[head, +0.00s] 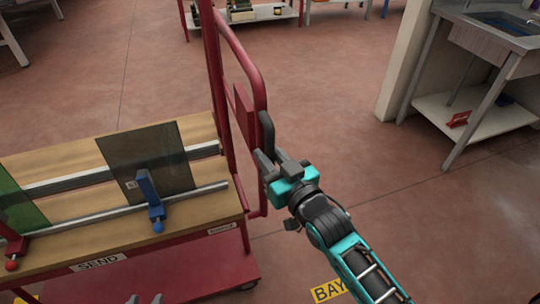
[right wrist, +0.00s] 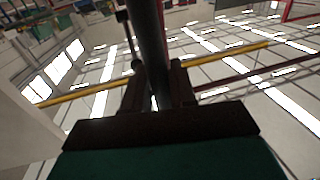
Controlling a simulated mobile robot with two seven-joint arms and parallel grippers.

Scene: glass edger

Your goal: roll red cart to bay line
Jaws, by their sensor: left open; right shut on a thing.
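The red cart (head: 190,275) stands at the left in the head view, with a wooden top marked SEND and a tall red handle frame (head: 262,90) at its right end. My right gripper (head: 268,160) is shut on the dark grip (head: 267,128) of that frame. In the right wrist view the dark bar (right wrist: 150,50) runs between the fingers. My left gripper (head: 145,299) shows only its grey tips at the bottom edge, open, in front of the cart. A yellow BAY label (head: 328,291) lies on the floor, partly behind my right arm; the bay line itself is not clear.
A dark glass pane (head: 150,155), a green pane (head: 15,205) and a blue clamp (head: 150,195) are on the cart top. A sink bench (head: 475,40) and wall end stand at the right. Red floor is open behind and right of the cart.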

